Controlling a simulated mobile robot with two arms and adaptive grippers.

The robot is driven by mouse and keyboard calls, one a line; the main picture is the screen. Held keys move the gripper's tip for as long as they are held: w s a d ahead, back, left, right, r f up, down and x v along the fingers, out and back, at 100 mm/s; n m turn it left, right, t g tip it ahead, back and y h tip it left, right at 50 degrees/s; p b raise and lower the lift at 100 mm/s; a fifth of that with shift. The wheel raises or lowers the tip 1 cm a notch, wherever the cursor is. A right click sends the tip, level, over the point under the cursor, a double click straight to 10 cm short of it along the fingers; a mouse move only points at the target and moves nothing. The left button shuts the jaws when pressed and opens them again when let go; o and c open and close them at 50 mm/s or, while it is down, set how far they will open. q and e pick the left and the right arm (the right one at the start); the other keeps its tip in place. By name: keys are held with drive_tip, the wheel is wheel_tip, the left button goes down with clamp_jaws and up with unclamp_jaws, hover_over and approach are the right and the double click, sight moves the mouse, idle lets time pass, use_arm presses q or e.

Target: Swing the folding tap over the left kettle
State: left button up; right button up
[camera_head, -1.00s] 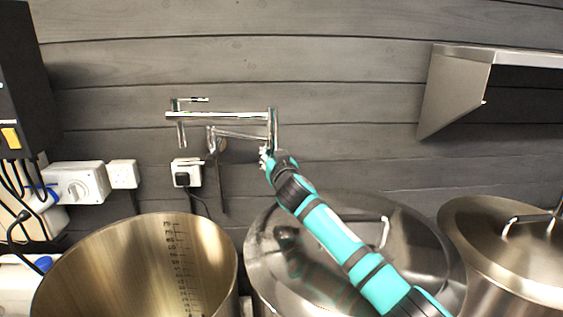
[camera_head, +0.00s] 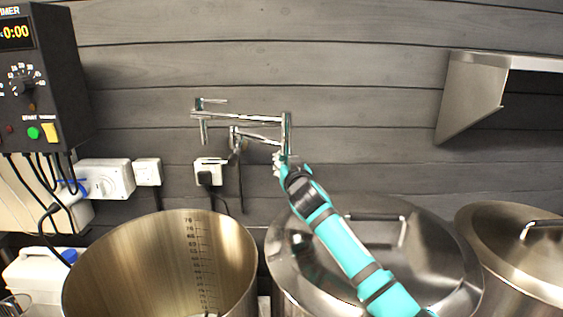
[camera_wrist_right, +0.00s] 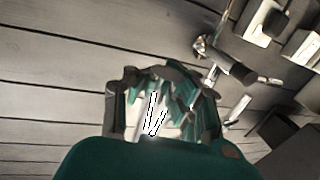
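The chrome folding tap (camera_head: 240,117) is mounted on the wall, its upper arm reaching left to a downturned spout (camera_head: 204,130) behind and above the open left kettle (camera_head: 150,275). Whether the spout is over the kettle's mouth is hard to tell. My right gripper (camera_head: 280,164) is at the lower end of the tap's upright joint (camera_head: 287,133). In the right wrist view, the fingers (camera_wrist_right: 160,105) stand on both sides of something bright and chrome; whether they clamp it is unclear. The tap also shows in that view (camera_wrist_right: 213,75). My left gripper is out of sight.
A lidded kettle (camera_head: 450,265) stands under my right arm, another lidded kettle (camera_head: 520,245) at the right. A steel shelf (camera_head: 475,100) is at upper right. A timer box (camera_head: 40,80), sockets (camera_head: 208,172) and cables are at left.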

drive_tip(key=o, duration=0.4)
drive_tip(key=shift+s+d, duration=0.2)
drive_tip(key=shift+d, duration=0.35)
drive_tip(key=o, duration=0.4)
drive_tip(key=shift+s+d+r, duration=0.15)
drive_tip(key=shift+r, duration=0.05)
drive_tip(key=shift+a, duration=0.2)
